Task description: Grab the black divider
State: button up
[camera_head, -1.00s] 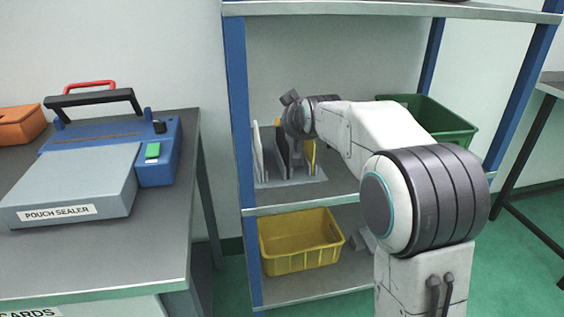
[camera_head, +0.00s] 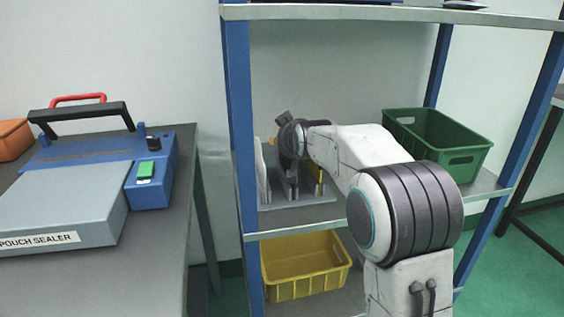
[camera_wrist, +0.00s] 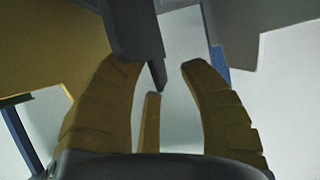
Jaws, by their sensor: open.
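The black divider (camera_head: 291,180) stands upright in a grey rack (camera_head: 318,203) on the middle shelf, between a white divider (camera_head: 261,170) and a yellow divider (camera_head: 320,180). My gripper is directly over the black divider in the head view and hides its upper part. In the wrist view my gripper (camera_wrist: 159,66) has its yellow fingers spread. The dark edge of the black divider (camera_wrist: 132,28) comes down from the top into the gap, close to the left finger. I cannot tell whether they touch. The gripper holds nothing.
The white divider and yellow divider leave little room on either side. A green bin (camera_head: 455,160) stands to the right on the same shelf, and a yellow bin (camera_head: 300,290) below. A blue post (camera_head: 238,130) is left of the rack. A pouch sealer (camera_head: 60,200) sits on the left table.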

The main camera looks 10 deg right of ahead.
jog(key=shift+w+f, duration=0.1)
jog(key=shift+w, duration=0.15)
grip_shut()
dwell(0.5)
